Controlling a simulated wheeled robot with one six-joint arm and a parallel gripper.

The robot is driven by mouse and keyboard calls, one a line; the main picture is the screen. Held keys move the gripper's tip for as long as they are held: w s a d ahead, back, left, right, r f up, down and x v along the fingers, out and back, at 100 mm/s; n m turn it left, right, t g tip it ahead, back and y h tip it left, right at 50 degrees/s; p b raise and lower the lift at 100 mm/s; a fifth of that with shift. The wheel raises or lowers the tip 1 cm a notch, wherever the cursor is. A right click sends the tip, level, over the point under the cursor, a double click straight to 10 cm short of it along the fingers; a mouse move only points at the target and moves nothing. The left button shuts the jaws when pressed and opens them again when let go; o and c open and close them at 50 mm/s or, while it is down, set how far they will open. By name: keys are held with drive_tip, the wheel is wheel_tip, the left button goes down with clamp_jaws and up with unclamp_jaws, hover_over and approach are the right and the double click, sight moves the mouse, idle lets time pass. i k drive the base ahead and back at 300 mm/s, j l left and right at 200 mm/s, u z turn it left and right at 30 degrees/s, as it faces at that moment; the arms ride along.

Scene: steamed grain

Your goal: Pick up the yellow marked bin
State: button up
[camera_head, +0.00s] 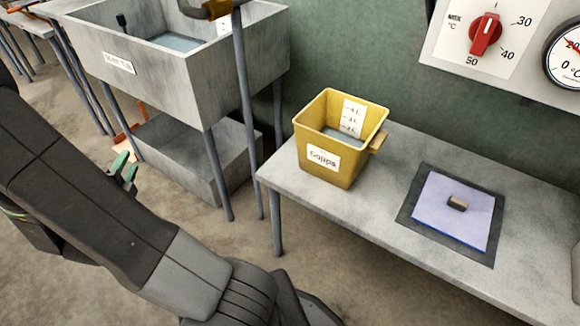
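A yellow bin (312,174) stands upright on the left end of a grey bench (385,250). It has a white label on its front that appears to read "Gojipa", and a litre scale inside its far wall. Greyish contents, perhaps water, show inside. A small yellow handle juts from its right side. My gripper (124,172) shows green fingertips at the left, beyond my dark arm. It is well left of the bin and lower, apart from it. The two fingertips look separated with nothing between them; the rest of the gripper is hidden behind my arm.
A grey sink tub (180,85) on metal legs stands at the back left, with a low grey block beneath it. A purple pad (450,220) with a small brown block (457,203) lies right of the bin. A temperature panel with a red knob (485,35) hangs above.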

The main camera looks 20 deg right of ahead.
sight(336, 133)
drive_tip(key=k+z, duration=0.4)
drive_tip(key=k+l+z, duration=0.25)
drive_tip(key=k+z, duration=0.2)
drive_tip(key=i+j+z, duration=0.2)
drive_tip(key=j+z, duration=0.15)
drive_tip(key=i+j+z, duration=0.15)
drive_tip(key=j+z, duration=0.2)
drive_tip(key=i+j+z, duration=0.1)
drive_tip(key=j+z, duration=0.25)
drive_tip(key=j, duration=0.5)
drive_tip(key=i, duration=0.05)
